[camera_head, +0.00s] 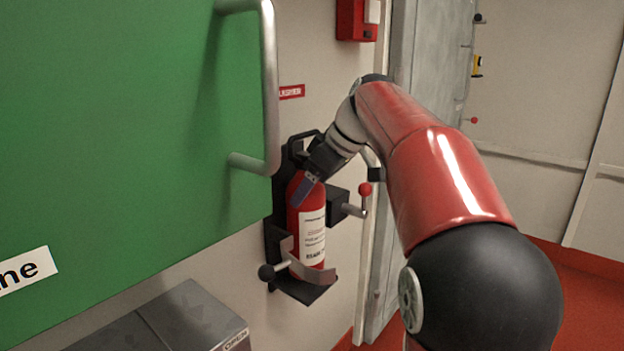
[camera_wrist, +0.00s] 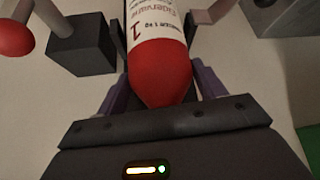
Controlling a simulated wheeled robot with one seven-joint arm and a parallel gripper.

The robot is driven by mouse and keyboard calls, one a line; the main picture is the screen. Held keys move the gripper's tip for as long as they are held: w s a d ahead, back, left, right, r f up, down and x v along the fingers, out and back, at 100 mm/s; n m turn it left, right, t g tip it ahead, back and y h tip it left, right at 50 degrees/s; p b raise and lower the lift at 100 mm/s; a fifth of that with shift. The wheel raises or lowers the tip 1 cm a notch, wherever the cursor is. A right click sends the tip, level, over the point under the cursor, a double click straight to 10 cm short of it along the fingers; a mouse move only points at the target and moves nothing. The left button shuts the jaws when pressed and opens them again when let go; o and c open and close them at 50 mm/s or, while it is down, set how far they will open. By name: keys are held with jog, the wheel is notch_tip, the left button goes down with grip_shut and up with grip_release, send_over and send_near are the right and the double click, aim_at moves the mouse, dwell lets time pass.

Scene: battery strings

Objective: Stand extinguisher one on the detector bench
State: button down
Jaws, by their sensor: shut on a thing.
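A red extinguisher (camera_head: 309,225) with a white label stands upright in a black wall bracket (camera_head: 277,243). In the wrist view the extinguisher (camera_wrist: 161,76) carries a red "1" on its label. My gripper (camera_head: 309,183) is shut on the upper part of the extinguisher, with a finger on each side of it in the wrist view (camera_wrist: 160,88). The bracket's lower shelf and a grey clasp (camera_head: 296,266) are at the bottle's base. I cannot tell whether the clasp is fastened. I cannot make out a detector bench in either view.
A large green panel (camera_head: 120,110) with a grey handle (camera_head: 270,90) fills the left. A red-knobbed lever (camera_head: 365,190) sticks out right of the bracket. A grey metal box (camera_head: 190,318) is below left. A grey door (camera_head: 425,60) stands behind my arm; red floor shows at right.

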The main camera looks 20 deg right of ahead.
aim_at(306, 222)
jog(key=shift+w+a+f, duration=0.15)
jog(key=shift+f, duration=0.9)
jog(key=c, duration=0.6)
grip_release()
jog(key=shift+f, duration=0.3)
jog(key=shift+c, duration=0.2)
jog(key=o, duration=0.4)
jog(key=shift+r, duration=0.1)
jog(key=shift+o, duration=0.2)
